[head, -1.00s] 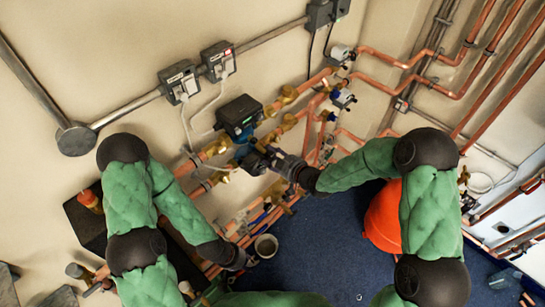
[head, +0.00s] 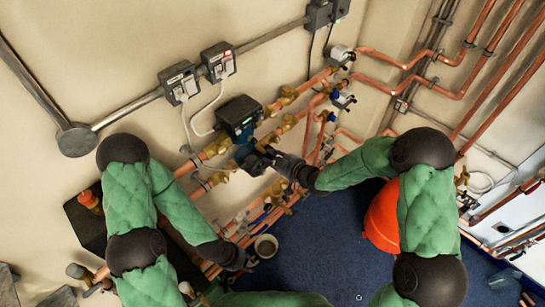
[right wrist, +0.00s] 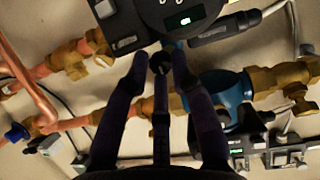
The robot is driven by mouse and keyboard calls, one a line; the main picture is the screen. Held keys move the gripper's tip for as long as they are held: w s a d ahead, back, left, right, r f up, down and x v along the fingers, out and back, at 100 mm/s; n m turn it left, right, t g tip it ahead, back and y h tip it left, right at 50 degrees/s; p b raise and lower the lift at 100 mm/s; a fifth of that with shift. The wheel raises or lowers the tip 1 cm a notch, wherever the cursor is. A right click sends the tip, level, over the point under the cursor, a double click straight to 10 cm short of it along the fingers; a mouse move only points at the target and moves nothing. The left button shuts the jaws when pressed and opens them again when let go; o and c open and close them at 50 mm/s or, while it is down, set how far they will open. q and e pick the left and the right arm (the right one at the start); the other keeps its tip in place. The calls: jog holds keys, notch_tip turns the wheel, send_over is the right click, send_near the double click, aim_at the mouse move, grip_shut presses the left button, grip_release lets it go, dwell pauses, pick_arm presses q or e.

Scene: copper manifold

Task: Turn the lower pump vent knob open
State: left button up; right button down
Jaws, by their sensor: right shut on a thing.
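The upper pump, with its dark control box (head: 240,117), sits on the copper manifold against the wall. The lower pump, with a blue body (head: 243,154), is just below it. My right gripper (head: 268,158) is at the lower pump. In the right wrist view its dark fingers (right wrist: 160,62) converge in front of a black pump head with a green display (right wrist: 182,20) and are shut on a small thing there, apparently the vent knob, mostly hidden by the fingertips. My left gripper (head: 246,262) is low near a small pot; its finger opening cannot be made out.
Copper pipes with brass valves (head: 288,94) run close around the pumps. The small pot (head: 266,246) stands on the blue floor (head: 320,245). An orange-red vessel (head: 382,218) is beneath my right arm. Wall boxes with white cables (head: 180,82) hang above left.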

jog(key=shift+d+m+g+y+p, duration=0.1)
jog(key=shift+m+g+y+p, duration=0.35)
jog(key=shift+m+p, duration=0.4)
jog(key=shift+w+m+g+y+p, duration=0.15)
jog(key=shift+m+g+y+p, duration=0.45)
jog(key=shift+m+p, duration=0.6)
jog(key=shift+d+f+m+g+y+p, duration=0.1)
jog(key=shift+m+g+y+p, duration=0.15)
jog(key=shift+m+y+p, duration=0.35)
jog(key=shift+w+f+m, duration=0.1)
jog(key=shift+f+m, duration=0.05)
jog(key=shift+m, duration=0.6)
jog(key=m+y, duration=0.1)
jog(key=m+g+y, duration=0.1)
jog(key=shift+d+f+m, duration=0.1)
jog(key=shift+f+m, duration=0.1)
jog(key=shift+m, duration=0.1)
jog(key=shift+w+m+y+b, duration=0.1)
jog(key=shift+m+y+b, duration=0.75)
jog(key=shift+m, duration=0.75)
